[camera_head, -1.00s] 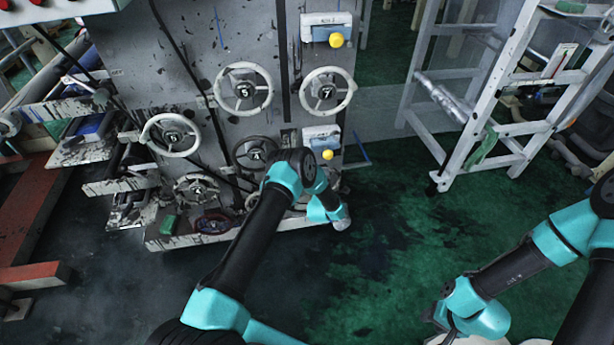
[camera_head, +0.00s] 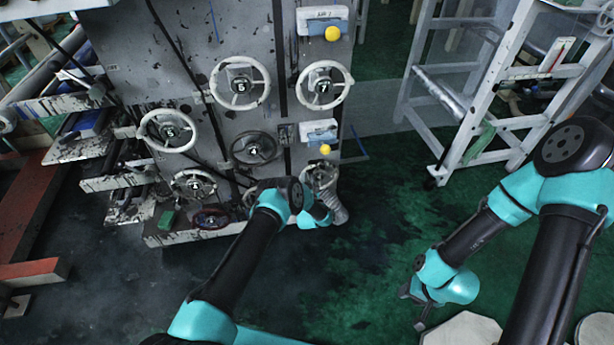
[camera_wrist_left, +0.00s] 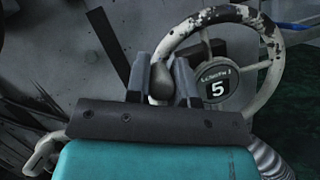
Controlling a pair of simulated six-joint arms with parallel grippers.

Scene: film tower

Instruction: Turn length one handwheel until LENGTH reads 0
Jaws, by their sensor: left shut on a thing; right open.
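The handwheel labelled LENGTH 1 (camera_wrist_left: 268,40) fills the upper right of the left wrist view. Its pale rim has dark worn patches. My left gripper (camera_wrist_left: 161,82) is shut on the wheel's grey handle knob (camera_wrist_left: 160,88), at the left side of the rim. In the head view this handwheel (camera_head: 319,172) is low on the right of the machine panel, partly hidden by my left gripper (camera_head: 317,197). My right gripper (camera_head: 412,307) is open and empty, low at the right, away from the panel.
Other handwheels, including wheel 6 (camera_head: 240,83) and wheel 7 (camera_head: 324,87), are on the panel. Two yellow balls (camera_head: 332,33) stick out beside small boxes. A white ladder-like frame (camera_head: 425,100) stands at the right. Green floor (camera_head: 375,230) is open in front.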

